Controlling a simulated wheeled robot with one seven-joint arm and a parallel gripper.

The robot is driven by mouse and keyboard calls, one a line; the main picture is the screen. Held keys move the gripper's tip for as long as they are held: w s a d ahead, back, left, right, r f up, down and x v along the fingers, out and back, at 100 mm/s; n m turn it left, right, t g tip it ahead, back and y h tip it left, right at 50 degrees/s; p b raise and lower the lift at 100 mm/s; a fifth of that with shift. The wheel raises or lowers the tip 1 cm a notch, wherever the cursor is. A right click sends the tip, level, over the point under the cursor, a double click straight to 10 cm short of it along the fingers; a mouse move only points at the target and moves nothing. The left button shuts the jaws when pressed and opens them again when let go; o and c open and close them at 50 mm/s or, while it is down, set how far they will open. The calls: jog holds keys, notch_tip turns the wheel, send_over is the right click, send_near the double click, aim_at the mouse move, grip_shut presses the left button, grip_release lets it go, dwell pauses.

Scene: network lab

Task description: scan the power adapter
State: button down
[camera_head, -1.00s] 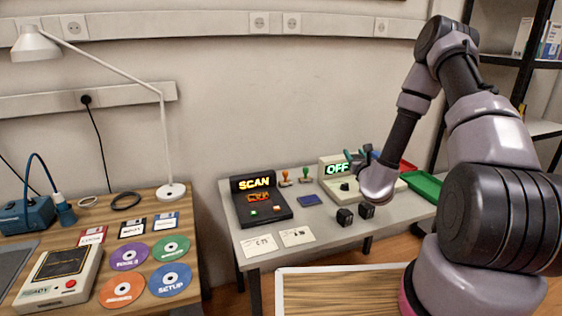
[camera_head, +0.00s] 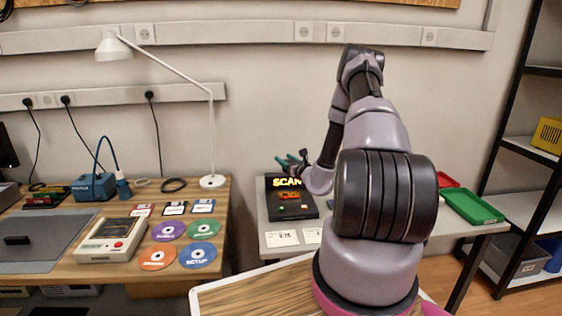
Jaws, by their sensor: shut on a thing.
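The scanner (camera_head: 291,207) is a black device with a lit yellow SCAN sign (camera_head: 286,182) and orange lit text below, on the grey table at the middle. My gripper (camera_head: 285,163), with teal fingers, is at the scanner's back edge, just above the SCAN sign as seen here. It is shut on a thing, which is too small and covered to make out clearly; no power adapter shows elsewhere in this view. I cannot tell how high the gripper is above the scanner. My arm hides the middle of the grey table.
Two white cards (camera_head: 282,238) lie in front of the scanner. A green tray (camera_head: 472,206) and a red tray (camera_head: 447,181) are at the table's right. A wooden desk (camera_head: 206,251) at left holds discs, floppies, a lamp (camera_head: 212,181) and a beige device (camera_head: 110,240).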

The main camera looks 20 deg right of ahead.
jog(key=shift+w+d+f, duration=0.1)
jog(key=shift+d+f, duration=0.05)
jog(key=shift+f, duration=1.7)
jog(key=shift+d+f, duration=0.15)
jog(key=shift+f, duration=1.7)
notch_tip(320, 180, up, 6)
